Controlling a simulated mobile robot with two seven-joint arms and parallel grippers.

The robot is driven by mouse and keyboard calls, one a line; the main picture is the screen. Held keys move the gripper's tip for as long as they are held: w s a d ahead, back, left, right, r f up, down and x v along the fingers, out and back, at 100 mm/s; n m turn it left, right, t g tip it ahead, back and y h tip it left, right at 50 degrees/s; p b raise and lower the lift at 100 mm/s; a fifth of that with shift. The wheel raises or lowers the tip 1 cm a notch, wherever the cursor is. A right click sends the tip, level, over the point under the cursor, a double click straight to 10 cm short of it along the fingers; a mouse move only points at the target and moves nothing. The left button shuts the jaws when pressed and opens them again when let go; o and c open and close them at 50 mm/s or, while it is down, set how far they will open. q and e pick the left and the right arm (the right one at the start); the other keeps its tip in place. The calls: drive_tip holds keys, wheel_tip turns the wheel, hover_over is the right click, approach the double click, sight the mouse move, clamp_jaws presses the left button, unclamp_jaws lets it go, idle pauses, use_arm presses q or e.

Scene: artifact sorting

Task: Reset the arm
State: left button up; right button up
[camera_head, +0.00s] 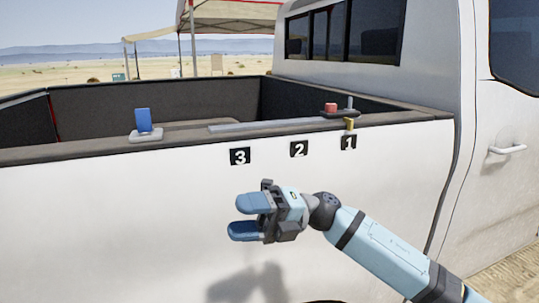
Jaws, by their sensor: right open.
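My right gripper (243,217) is in front of the white side of a pickup truck (145,230), below the numbered labels. Its two blue fingers are apart with nothing between them, pointing left. My right arm comes in from the lower right. My left gripper is not in the picture.
Labels 3 (240,156), 2 (299,149) and 1 (348,142) are on the truck side. A blue item (143,120) stands on a holder on the bed rim at left. A red item (331,107) and a yellowish item (349,124) sit near label 1. A canopy (232,15) stands behind.

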drive_tip(key=d+f+m+t+h, duration=0.3)
drive_tip(key=d+f+m+t, duration=0.3)
drive_tip(key=f+m+t, duration=0.85)
drive_tip(key=d+f+m+t+h, duration=0.3)
drive_tip(key=d+f+m+t, duration=0.2)
drive_tip(key=f+m+t, duration=0.95)
drive_tip(key=s+d+f+m+g+h, duration=0.4)
drive_tip(key=s+d+f+m+g, duration=0.1)
drive_tip(key=s+f, duration=0.4)
drive_tip(key=s+d+f+m+g+h, duration=0.4)
drive_tip(key=s+d+f+m, duration=0.3)
drive_tip(key=s+f, duration=0.3)
drive_tip(key=shift+s+d+g+h, duration=0.4)
drive_tip(key=shift+s+h, duration=0.2)
drive_tip(key=shift+s, duration=0.45)
